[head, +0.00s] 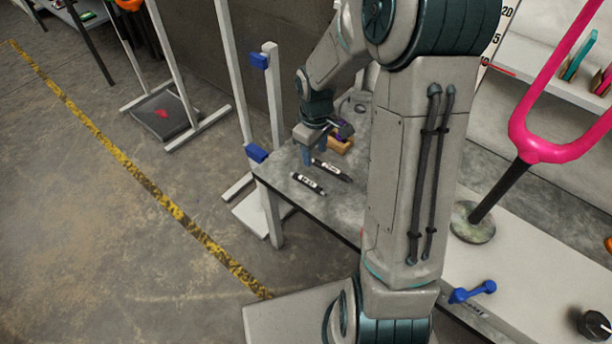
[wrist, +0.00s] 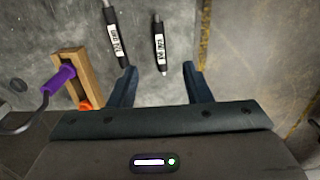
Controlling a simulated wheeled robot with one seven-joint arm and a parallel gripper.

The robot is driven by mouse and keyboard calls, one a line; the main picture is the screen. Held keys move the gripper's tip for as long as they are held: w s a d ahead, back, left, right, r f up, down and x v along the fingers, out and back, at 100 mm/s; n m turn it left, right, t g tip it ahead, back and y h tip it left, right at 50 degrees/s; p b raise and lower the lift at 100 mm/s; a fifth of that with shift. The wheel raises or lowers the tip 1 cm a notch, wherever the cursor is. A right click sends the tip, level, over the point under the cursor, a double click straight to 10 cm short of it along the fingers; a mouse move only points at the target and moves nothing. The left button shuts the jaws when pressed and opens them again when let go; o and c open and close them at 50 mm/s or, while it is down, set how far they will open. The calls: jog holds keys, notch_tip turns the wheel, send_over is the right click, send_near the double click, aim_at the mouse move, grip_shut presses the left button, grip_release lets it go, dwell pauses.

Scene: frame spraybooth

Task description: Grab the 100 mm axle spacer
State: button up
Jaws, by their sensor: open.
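Two black rods with white labels and thin metal ends lie apart on the grey table. The one nearer the table edge (head: 308,183) shows in the wrist view as the right-hand, shorter-looking rod (wrist: 159,45). The other (head: 331,170) is the left-hand rod in the wrist view (wrist: 116,38) and runs out of frame. The label lettering is too small and blurred to tell which reads 100 mm. My gripper (head: 318,156) is open and empty over the table, fingers down. In the wrist view (wrist: 160,71), the near end of the right-hand rod appears between the fingertips.
A wooden block (wrist: 74,66) with a purple-handled tool (wrist: 57,80) stands on the table beside the rods. White upright stands with blue clamps (head: 257,153) rise by the table's left edge. My arm hides much of the table in the head view.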

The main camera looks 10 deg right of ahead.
aim_at(313, 185)
jog(key=f+b, duration=0.1)
jog(key=f, duration=0.3)
jog(key=f+b, duration=0.1)
jog(key=f, duration=0.4)
jog(key=f+b, duration=0.1)
jog(key=f, duration=0.4)
jog(key=shift+w+f, duration=0.2)
jog(key=shift+w, duration=0.05)
grip_shut()
